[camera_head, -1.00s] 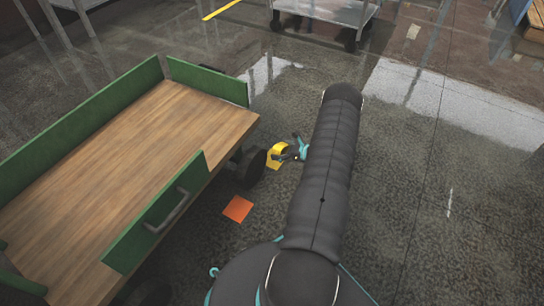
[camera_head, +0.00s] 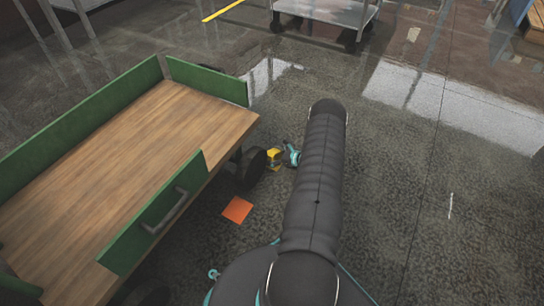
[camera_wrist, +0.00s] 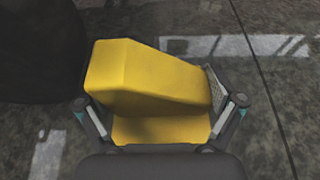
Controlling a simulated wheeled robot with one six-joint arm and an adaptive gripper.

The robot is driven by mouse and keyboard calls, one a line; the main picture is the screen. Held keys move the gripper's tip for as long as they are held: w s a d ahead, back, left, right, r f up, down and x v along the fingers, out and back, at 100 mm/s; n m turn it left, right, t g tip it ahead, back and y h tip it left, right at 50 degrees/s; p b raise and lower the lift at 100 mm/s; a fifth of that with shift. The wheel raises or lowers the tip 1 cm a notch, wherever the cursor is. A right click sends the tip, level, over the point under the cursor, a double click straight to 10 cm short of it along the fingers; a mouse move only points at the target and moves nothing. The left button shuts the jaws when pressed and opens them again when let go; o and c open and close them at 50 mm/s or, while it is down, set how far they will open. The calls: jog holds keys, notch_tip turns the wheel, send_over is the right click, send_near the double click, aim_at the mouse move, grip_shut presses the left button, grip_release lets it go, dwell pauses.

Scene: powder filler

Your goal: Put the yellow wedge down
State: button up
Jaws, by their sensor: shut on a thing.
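The yellow wedge (camera_wrist: 150,80) fills the middle of the wrist view, between the two fingers of my gripper (camera_wrist: 160,115). My gripper is shut on it. In the head view the wedge (camera_head: 274,154) shows small, beside the cart's dark wheel, with my gripper (camera_head: 283,156) at its right. The wedge is low, close to the floor; I cannot tell whether it touches it. My arm hides part of the gripper in the head view.
A cart with a wooden deck (camera_head: 130,165) and green side boards stands at left; its dark wheel (camera_head: 251,167) is close to the wedge. An orange square (camera_head: 237,209) lies on the floor. A grey trolley (camera_head: 325,12) stands at the back. Floor at right is clear.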

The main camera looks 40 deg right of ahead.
jog(key=shift+f, duration=0.15)
jog(key=o, duration=0.9)
